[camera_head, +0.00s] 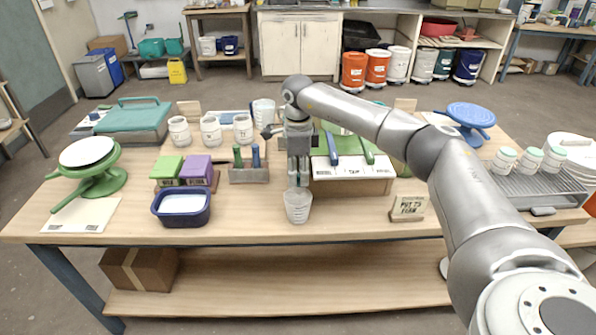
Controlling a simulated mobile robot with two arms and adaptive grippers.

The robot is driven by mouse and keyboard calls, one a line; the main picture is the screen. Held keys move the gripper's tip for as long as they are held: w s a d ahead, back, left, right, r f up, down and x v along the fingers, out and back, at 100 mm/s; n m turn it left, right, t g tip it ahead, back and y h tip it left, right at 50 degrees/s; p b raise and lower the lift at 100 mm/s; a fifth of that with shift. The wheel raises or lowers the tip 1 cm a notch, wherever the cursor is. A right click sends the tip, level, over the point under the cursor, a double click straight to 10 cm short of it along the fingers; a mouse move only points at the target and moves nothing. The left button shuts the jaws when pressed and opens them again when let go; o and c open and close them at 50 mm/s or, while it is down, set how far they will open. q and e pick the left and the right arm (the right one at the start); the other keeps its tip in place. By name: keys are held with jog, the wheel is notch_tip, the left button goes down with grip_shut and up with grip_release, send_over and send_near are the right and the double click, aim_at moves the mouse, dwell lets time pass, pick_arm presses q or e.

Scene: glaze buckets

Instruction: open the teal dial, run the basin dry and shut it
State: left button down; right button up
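My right gripper (298,170) points down at the left end of a wooden stand with a white top (350,168), in the middle of the table. A small bit of teal (293,180) shows at its fingertips; this may be the teal dial, but the gripper covers most of it. I cannot tell whether the fingers are closed on it. A clear, pale cup (298,206) stands upright just below the fingertips. Any basin at the stand is hidden behind my gripper and arm. My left gripper is not in view.
A dark blue tub with white contents (182,222) stands left of the cup. A small lettered sign (408,207) is at the right. A blue handle (333,148) and a green handle (368,152) stand behind the white top. The table's front strip is mostly clear.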

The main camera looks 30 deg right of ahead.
jog(key=shift+c, duration=0.5)
grip_shut()
jog(key=shift+n, duration=0.4)
jog(key=n, duration=0.7)
jog(key=shift+s+r, duration=0.1)
jog(key=n, duration=0.3)
jog(key=shift+n, duration=0.3)
jog(key=shift+s+n, duration=0.1)
jog(key=shift+n, duration=1.8)
